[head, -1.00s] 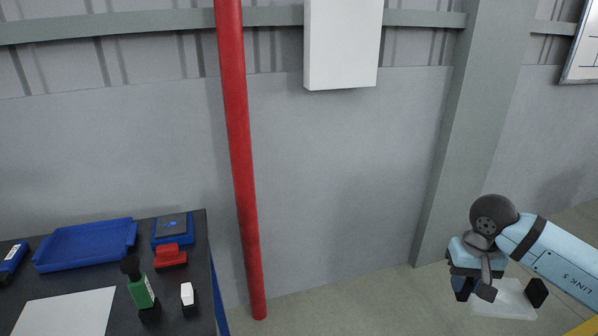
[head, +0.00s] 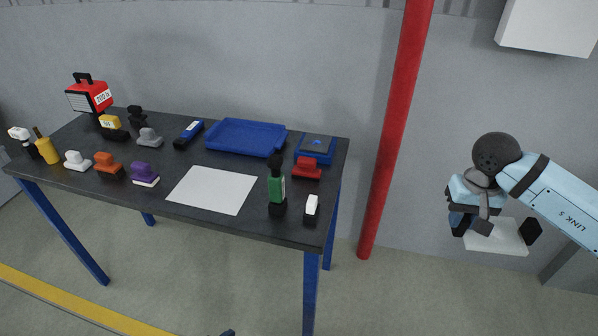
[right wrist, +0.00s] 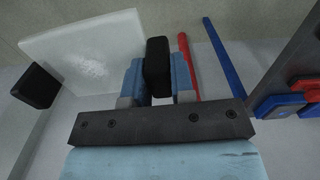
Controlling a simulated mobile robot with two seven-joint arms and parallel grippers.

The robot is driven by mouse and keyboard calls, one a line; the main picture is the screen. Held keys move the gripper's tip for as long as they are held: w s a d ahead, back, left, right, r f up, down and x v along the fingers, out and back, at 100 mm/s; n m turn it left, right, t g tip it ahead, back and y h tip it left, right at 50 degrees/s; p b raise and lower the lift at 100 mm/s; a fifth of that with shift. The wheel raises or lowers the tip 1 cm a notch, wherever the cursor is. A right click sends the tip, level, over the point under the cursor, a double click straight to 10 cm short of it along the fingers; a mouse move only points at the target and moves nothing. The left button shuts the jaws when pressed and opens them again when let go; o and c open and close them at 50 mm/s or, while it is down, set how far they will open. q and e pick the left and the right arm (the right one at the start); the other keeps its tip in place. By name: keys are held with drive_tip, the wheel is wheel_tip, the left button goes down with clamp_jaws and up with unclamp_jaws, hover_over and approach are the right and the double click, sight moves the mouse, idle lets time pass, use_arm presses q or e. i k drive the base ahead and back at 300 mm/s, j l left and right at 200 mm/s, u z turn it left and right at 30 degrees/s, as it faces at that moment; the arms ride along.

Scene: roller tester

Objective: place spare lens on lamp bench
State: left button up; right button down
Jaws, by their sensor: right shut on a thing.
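The spare lens (head: 495,238) is a flat, pale, translucent square plate. The lamp bench (head: 120,190) is a dark-topped table with blue legs, left of the post and apart from the lens. My left gripper is not recognisable in view.
A red post (head: 396,130) stands between the bench and my right gripper. A white wall box (head: 548,25) hangs upper right.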

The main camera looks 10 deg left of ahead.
sight(212, 189)
drive_tip(key=l+u, duration=0.15)
drive_tip(key=u, duration=0.2)
drive_tip(key=l+u, duration=0.15)
drive_tip(key=u, duration=0.2)
drive_tip(key=k+l+u, duration=0.1)
drive_tip(key=u, duration=0.25)
